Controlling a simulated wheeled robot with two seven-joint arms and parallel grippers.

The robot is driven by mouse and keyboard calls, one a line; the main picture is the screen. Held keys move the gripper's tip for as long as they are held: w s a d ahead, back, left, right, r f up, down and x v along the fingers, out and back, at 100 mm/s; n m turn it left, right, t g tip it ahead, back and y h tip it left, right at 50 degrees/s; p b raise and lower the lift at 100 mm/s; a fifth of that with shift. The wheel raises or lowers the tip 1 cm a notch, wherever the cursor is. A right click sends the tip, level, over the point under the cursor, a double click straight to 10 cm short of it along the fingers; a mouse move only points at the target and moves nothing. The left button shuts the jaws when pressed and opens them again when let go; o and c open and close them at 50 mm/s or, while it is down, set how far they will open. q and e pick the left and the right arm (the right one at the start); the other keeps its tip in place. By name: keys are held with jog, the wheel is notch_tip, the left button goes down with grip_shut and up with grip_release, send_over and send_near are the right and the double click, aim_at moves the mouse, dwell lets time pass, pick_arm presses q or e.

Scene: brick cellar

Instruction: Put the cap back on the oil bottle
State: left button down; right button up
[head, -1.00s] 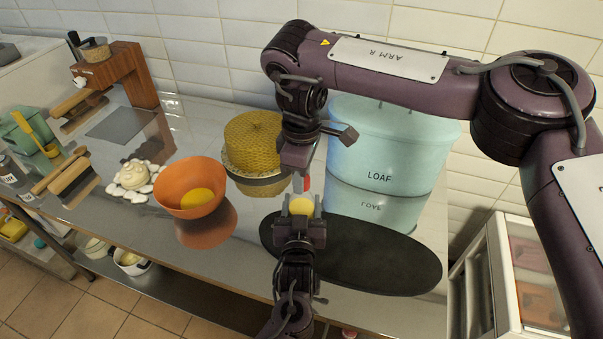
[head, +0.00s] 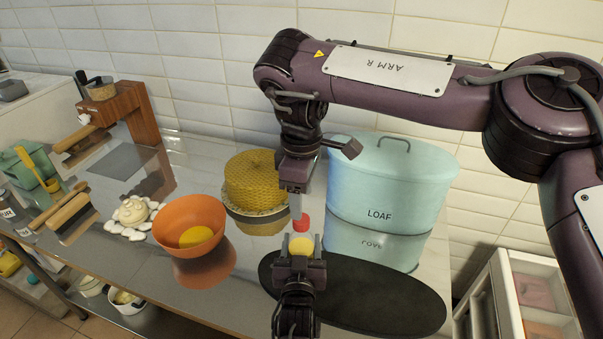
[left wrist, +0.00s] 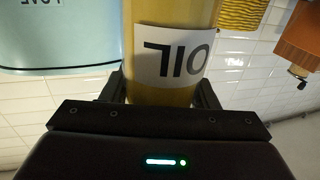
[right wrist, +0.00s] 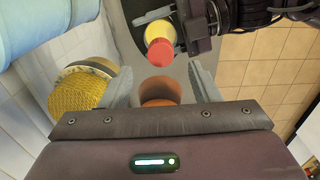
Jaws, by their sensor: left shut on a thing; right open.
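The yellow oil bottle (head: 301,245) stands upright in my left gripper (head: 299,266), which is shut around its body. The left wrist view shows the bottle's OIL label (left wrist: 172,55) upside down. The red cap (head: 302,223) appears to sit on top of the bottle; whether it is fully seated I cannot tell. My right gripper (head: 297,208) is just above the cap, pointing down. In the right wrist view its fingers are wide apart and empty, with the red cap (right wrist: 160,53) beyond them and the yellow bottle (right wrist: 157,31) partly hidden behind it.
A black oval board (head: 375,295) lies under and right of the bottle. The blue LOAF bin (head: 395,180) stands behind right. A yellow honeycomb-patterned item (head: 255,180) and an orange bowl (head: 180,220) are to the left. A wooden stand (head: 135,110) is farther left.

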notch_tip(320, 180, up, 6)
jog(key=shift+r, duration=0.15)
pick_arm(q)
jog(key=shift+c, duration=2.2)
grip_release()
jog(key=s+b, duration=0.1)
jog(key=s, duration=0.6)
jog(key=shift+s+a+b, duration=0.2)
jog(key=shift+s+b, duration=0.2)
pick_arm(e)
jog(key=shift+f, duration=1)
